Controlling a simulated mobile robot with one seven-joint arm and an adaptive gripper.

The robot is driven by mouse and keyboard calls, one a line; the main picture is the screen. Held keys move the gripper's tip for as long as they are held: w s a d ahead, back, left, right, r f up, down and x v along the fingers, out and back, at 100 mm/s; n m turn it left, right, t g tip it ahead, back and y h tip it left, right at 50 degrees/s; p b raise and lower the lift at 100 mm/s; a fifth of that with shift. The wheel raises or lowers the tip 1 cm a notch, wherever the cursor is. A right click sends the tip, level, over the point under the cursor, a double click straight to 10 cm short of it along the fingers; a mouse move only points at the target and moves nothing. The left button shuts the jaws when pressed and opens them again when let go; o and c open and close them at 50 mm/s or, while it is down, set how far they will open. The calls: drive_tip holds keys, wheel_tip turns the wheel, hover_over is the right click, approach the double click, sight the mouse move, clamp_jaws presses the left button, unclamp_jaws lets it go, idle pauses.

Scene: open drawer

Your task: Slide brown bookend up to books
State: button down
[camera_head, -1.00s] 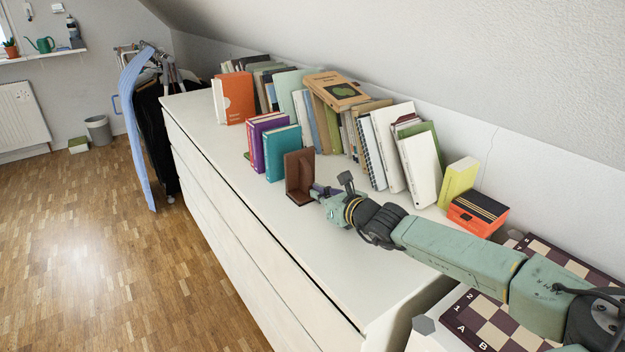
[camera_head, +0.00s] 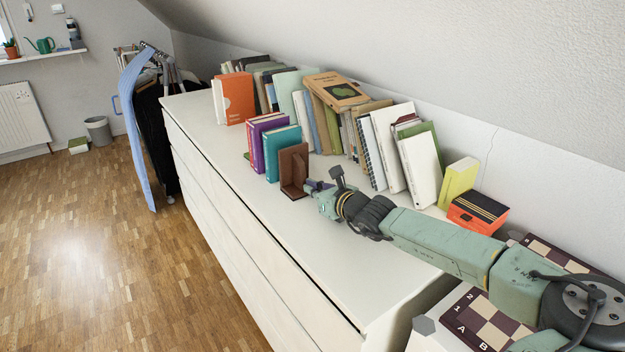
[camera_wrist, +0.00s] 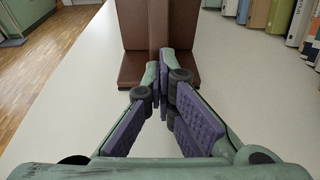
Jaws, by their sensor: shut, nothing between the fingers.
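The brown bookend (camera_head: 293,168) stands upright on the white dresser top, right beside the teal book (camera_head: 283,152); I cannot tell whether they touch. Left of the teal book stand a purple book (camera_head: 257,146) and a pale-edged one. My gripper (camera_head: 309,186) is at the bookend's right side, low over the dresser. In the wrist view the bookend (camera_wrist: 133,45) is straight ahead, and my gripper (camera_wrist: 166,72) is shut with its fingertips together at the bookend's base and upright rib. Nothing is held between the fingers. The books are hidden behind the bookend there.
A long row of books (camera_head: 330,125) lines the wall behind. A yellow block (camera_head: 458,183) and an orange-black box (camera_head: 477,212) stand at the right, near a chessboard (camera_head: 480,320). The dresser's front strip (camera_head: 340,270) is clear.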

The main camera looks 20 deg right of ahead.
sight(304, 173)
drive_tip(key=shift+r+p+x, duration=0.15)
drive_tip(key=shift+r+x, duration=0.05)
drive_tip(key=shift+x, duration=0.75)
drive_tip(key=shift+r+p+x, duration=0.15)
drive_tip(key=shift+r+x, duration=0.1)
drive_tip(key=shift+x, duration=0.65)
drive_tip(key=shift+w+a+r+p, duration=0.1)
drive_tip(key=shift+w+a+p, duration=0.25)
drive_tip(key=shift+w, duration=0.3)
drive_tip(key=shift+w+a+f+p, duration=0.1)
drive_tip(key=shift+w+a+p, duration=0.05)
drive_tip(key=shift+w+p, duration=0.45)
drive_tip(key=shift+w+a+r+p, duration=0.1)
drive_tip(key=shift+w+a+p, duration=0.2)
drive_tip(key=shift+w, duration=0.45)
drive_tip(key=shift+s+d+r+p, duration=0.3)
drive_tip(key=shift+s+r, duration=0.15)
drive_tip(key=shift+s, duration=0.3)
drive_tip(key=shift+s+d+r+p, duration=0.3)
drive_tip(key=shift+s+r, duration=0.2)
drive_tip(key=shift+s, duration=0.3)
drive_tip(key=shift+s+d+r+p, duration=0.25)
drive_tip(key=shift+s+r, duration=0.2)
drive_tip(key=shift+s, duration=0.4)
drive_tip(key=shift+d, duration=0.1)
